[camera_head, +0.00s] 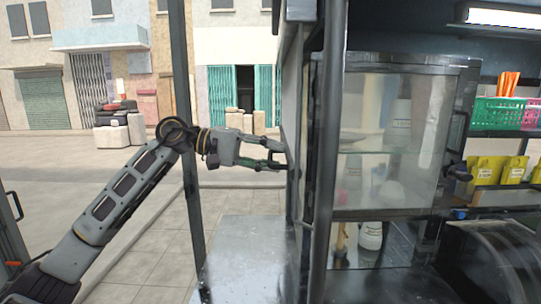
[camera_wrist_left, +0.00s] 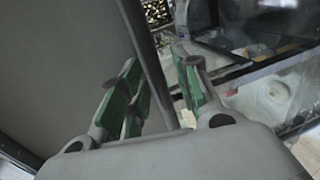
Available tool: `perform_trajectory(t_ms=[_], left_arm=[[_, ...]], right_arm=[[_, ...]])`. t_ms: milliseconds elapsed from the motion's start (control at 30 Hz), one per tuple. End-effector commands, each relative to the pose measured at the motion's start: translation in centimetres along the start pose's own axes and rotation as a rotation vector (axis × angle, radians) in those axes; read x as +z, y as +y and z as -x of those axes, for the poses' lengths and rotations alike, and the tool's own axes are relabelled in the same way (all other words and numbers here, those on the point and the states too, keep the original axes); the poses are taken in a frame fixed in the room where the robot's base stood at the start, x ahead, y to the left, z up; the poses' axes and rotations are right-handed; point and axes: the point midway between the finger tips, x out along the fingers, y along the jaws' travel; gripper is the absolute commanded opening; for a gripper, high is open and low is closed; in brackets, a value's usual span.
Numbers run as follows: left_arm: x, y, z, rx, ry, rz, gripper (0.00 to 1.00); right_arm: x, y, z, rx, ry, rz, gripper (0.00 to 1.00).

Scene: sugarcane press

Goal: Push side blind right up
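My left arm reaches in from the left in the head view. Its gripper (camera_head: 276,157) is at the side of the stall, close to the edge of a grey upright panel (camera_head: 292,110), which looks like the side blind and is seen nearly edge-on. The fingers are apart. In the left wrist view, the gripper (camera_wrist_left: 158,88) shows two green-padded fingers with a gap between them. A large grey panel (camera_wrist_left: 60,60) fills the left, and its dark edge bar runs down behind the gap. Whether the fingers touch it I cannot tell. My right gripper is not in view.
A dark post (camera_head: 326,150) stands right of the panel, before a glass cabinet (camera_head: 385,130) with bottles. A thin post (camera_head: 186,120) stands behind my left wrist. A metal counter (camera_head: 245,250) lies below the gripper. Open pavement is at left.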

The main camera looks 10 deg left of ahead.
Motion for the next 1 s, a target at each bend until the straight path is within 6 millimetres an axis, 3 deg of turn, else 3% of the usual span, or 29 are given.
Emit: perform_trajectory(t_ms=[67,333,767,1000], left_arm=[[0.0,0.0,0.0,0.0,0.0,0.0,0.32],[0.0,0.0,0.0,0.0,-0.001,0.0,0.0],[0.0,0.2,0.1,0.001,0.0,0.0,0.0],[0.0,2.1,0.4,0.004,-0.001,-0.001,0.0]], right_arm=[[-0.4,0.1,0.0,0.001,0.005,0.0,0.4],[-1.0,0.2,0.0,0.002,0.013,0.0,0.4],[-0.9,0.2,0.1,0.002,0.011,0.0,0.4],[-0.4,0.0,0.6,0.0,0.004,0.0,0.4]])
